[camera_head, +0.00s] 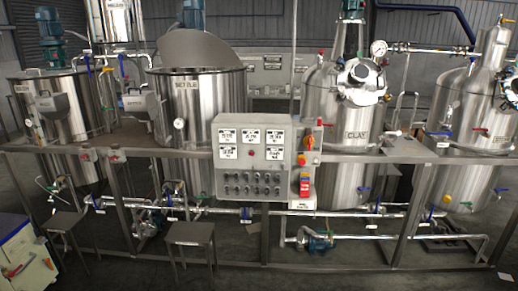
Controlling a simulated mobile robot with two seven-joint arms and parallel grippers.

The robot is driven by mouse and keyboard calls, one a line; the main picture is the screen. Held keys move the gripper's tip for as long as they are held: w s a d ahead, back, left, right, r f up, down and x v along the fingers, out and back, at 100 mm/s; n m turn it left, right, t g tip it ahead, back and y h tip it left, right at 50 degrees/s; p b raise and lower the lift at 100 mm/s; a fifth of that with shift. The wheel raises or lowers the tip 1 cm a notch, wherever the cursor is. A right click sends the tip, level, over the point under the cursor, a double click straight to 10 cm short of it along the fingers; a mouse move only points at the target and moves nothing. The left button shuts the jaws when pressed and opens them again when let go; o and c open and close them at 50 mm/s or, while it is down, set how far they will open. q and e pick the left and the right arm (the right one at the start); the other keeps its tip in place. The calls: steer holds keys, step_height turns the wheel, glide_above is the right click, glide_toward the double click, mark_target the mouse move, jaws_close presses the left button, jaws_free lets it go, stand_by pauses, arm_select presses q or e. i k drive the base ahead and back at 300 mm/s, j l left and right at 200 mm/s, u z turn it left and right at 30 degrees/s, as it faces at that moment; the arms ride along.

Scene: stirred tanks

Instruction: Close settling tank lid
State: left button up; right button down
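The tank at centre left (207,112) is a steel cylinder. Its label (196,84) is too blurred to read surely, but seems to be the settling tank's. Its grey half-round lid (203,47) stands raised and tilted up at the back of the rim, so the tank is open. A blue motor (193,14) shows behind the lid. Neither of my grippers is in view.
A control panel (253,160) stands in front of the tanks, on a steel frame. Another steel tank (75,105) is at left, and a domed tank (340,115) is at right. Two low steel stands (192,234) and (65,222) stand on the floor in front.

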mark_target(183, 47)
steer(key=i+u, duration=0.45)
steer(key=i, duration=0.25)
steer(key=i+l+u, duration=0.1)
steer(key=i+u, duration=0.35)
steer(key=i, duration=0.25)
steer(key=i+z, duration=0.3)
steer(key=z, duration=0.2)
steer(key=i+j+z, duration=0.2)
steer(key=z, duration=7.4)
steer(key=k+l, duration=0.05)
steer(key=l, duration=0.05)
